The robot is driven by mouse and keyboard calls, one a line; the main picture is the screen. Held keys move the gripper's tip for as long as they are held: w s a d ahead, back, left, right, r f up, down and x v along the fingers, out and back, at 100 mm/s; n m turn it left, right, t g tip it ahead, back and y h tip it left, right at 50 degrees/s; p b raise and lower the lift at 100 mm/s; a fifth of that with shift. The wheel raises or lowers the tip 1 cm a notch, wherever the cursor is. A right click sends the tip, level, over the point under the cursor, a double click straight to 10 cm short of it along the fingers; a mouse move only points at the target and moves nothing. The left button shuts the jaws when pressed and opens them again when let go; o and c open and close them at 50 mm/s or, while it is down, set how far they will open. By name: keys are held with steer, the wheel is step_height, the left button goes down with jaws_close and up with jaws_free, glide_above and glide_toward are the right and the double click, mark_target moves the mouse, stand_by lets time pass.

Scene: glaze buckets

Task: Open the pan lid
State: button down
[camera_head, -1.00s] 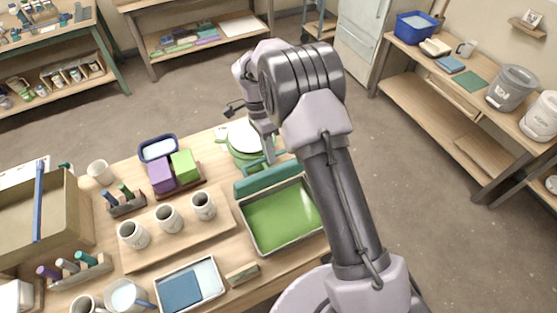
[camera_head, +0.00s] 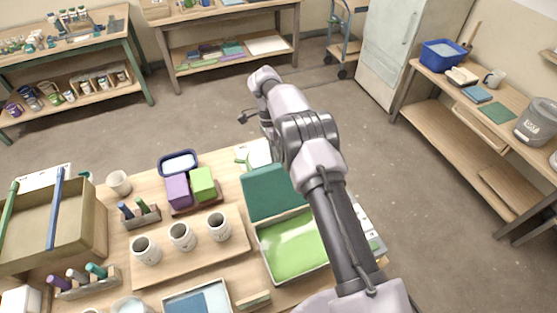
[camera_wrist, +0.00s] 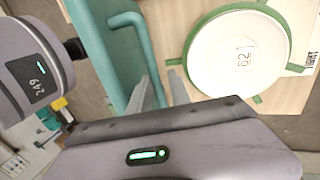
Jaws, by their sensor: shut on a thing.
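The pan (camera_head: 262,252) is a pale-rimmed rectangular tray with a green inside, on the front table, partly hidden by my arm. Its teal lid (camera_head: 268,192) stands raised along the pan's far edge, with its broad face showing. In the wrist view the lid (camera_wrist: 98,40) is at the upper left, with a teal bar handle (camera_wrist: 135,24) on it. My gripper (camera_wrist: 165,90) is shut on the handle's lower end; the exact contact is partly hidden. In the head view my gripper is mostly hidden behind my arm and the lid.
A white round top with a green rim (camera_wrist: 238,55) is close to the right of my fingers. Left of the pan are a board with white cups (camera_head: 182,237), purple and green blocks (camera_head: 203,184) and a blue tub (camera_head: 179,163). Open floor (camera_head: 400,190) lies to the right.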

steer(key=shift+w+a+f, duration=0.1)
steer(key=shift+w+f, duration=0.1)
steer(key=shift+f, duration=0.05)
steer(key=c, duration=1.5)
jaws_free()
steer(key=shift+o, duration=0.2)
steer(key=shift+w+a+f, duration=0.15)
steer(key=shift+w, duration=0.3)
